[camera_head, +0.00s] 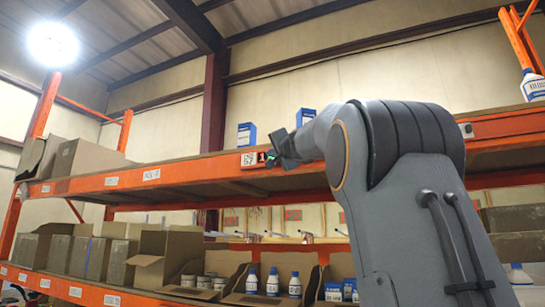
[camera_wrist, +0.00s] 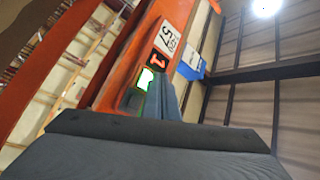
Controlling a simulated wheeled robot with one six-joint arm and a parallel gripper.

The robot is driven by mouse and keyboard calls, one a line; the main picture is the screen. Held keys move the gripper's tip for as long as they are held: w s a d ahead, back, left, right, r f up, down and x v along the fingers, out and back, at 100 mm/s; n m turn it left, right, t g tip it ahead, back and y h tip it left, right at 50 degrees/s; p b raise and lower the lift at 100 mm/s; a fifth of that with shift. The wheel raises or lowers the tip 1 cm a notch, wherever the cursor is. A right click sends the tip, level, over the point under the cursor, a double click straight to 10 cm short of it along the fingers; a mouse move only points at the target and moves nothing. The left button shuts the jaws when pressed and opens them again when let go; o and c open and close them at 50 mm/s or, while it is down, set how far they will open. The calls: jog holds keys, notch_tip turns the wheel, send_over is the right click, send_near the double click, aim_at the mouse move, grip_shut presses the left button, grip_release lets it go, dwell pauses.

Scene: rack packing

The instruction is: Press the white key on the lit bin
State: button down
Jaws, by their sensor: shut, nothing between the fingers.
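A pick module on the orange upper shelf beam has a lit red "1" display (camera_head: 262,157), which also shows in the wrist view (camera_wrist: 160,62). Beside the display in the wrist view is the white key (camera_wrist: 146,79), with a green glowing rim. In the head view the key is mostly hidden behind my gripper (camera_head: 275,158); only a green glint shows. My gripper (camera_wrist: 164,90) is shut and empty. Its fingertips are close beside the key and display; I cannot tell whether they touch the key.
A white code label (camera_head: 249,160) sits left of the display. Blue-and-white boxes (camera_head: 246,135) stand on the upper shelf (camera_head: 180,172) above the beam. Cartons and bottles (camera_head: 272,283) fill the lower shelf. The space in front of the beam at left is clear.

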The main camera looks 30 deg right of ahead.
jog(key=shift+w+d, duration=0.3)
dwell(0.5)
jog(key=shift+s+a, duration=0.1)
jog(key=shift+a, duration=0.05)
dwell(0.3)
jog(key=shift+s+a+b, duration=0.4)
jog(key=shift+s+a, duration=0.05)
jog(key=shift+a, duration=0.05)
jog(key=s+a, duration=0.1)
jog(key=a, duration=0.1)
jog(key=s+a+b, duration=0.1)
jog(key=s+a, duration=0.1)
dwell(0.5)
jog(key=shift+f, duration=0.1)
dwell(0.7)
